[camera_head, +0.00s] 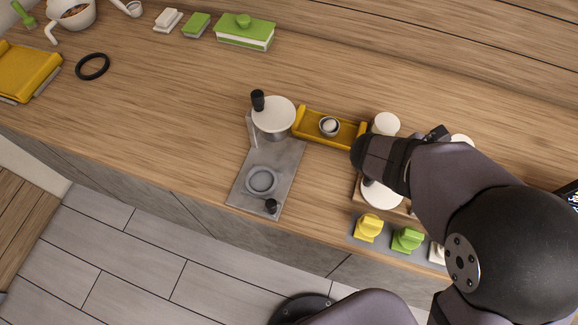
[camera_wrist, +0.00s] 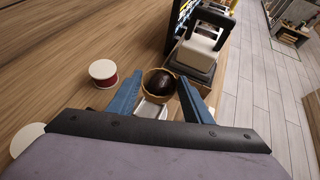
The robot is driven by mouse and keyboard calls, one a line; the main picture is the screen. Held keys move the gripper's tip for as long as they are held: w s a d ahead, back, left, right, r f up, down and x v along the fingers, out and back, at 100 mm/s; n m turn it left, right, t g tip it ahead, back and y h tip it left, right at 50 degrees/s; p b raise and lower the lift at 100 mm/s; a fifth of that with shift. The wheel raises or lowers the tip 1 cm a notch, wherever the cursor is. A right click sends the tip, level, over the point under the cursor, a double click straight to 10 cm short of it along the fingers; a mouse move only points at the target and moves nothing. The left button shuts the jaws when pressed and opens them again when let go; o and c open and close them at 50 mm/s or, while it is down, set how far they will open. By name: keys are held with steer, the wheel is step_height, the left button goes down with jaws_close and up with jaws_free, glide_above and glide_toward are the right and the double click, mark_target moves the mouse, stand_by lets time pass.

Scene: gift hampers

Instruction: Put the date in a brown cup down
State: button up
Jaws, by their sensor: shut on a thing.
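The brown cup (camera_wrist: 149,77) is in the wrist view, with the dark, glossy date (camera_wrist: 161,84) sitting in it. My gripper (camera_wrist: 161,78) has its two blue fingers on either side of the cup and is shut on it. A small white square thing (camera_wrist: 150,111) lies behind the cup's near side, between the fingers. Whether the cup touches the surface under it cannot be told. In the head view my arm hides the gripper, the cup and the date.
A yellow tray (camera_head: 346,136) holds a small cup with a pale thing in it. A grey metal stand (camera_head: 268,182) is left of it. Yellow (camera_head: 368,227) and green (camera_head: 407,239) items stand at the front edge. A white-topped red spool (camera_wrist: 103,73) is nearby. The counter's middle left is clear.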

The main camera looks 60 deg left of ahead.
steer(key=w+d+f+m+g+h+p, duration=0.1)
steer(key=d+f+m+g+h+p, duration=0.15)
steer(key=d, duration=1.05)
steer(key=w+d+f+m+g+h+p, duration=0.1)
steer(key=w+d+f+m+h+p, duration=0.2)
steer(key=d, duration=1.1)
steer(key=s+a+r+m+g+y+b, duration=0.1)
steer(key=s+a+m+g+y+b, duration=0.2)
steer(key=s+a+m+g+b, duration=0.75)
steer(key=s+a+r+m+g+y+p, duration=0.1)
steer(key=s+a+m+g+y, duration=0.4)
steer(key=a, duration=1.3)
steer(key=s+a+m+g+y+b, duration=0.2)
steer(key=s+a+m+g+b, duration=0.3)
steer(key=a+m, duration=0.65)
steer(key=s+a+r+m+y+b, duration=0.1)
steer(key=s+a+r+y+b, duration=0.25)
steer(key=a+r+b, duration=0.4)
steer(key=p, duration=0.1)
glide_toward(263, 186)
steer(key=s+a+p, duration=0.1)
steer(key=s+a+r+p, duration=0.1)
steer(key=shift+s+r+t+h, duration=0.2)
steer(key=shift+s+t+h, duration=0.1)
steer(key=shift+t, duration=0.1)
steer(key=shift+s+a+p, duration=0.1)
steer(key=shift+s+p, duration=0.2)
steer(key=shift+s, duration=0.1)
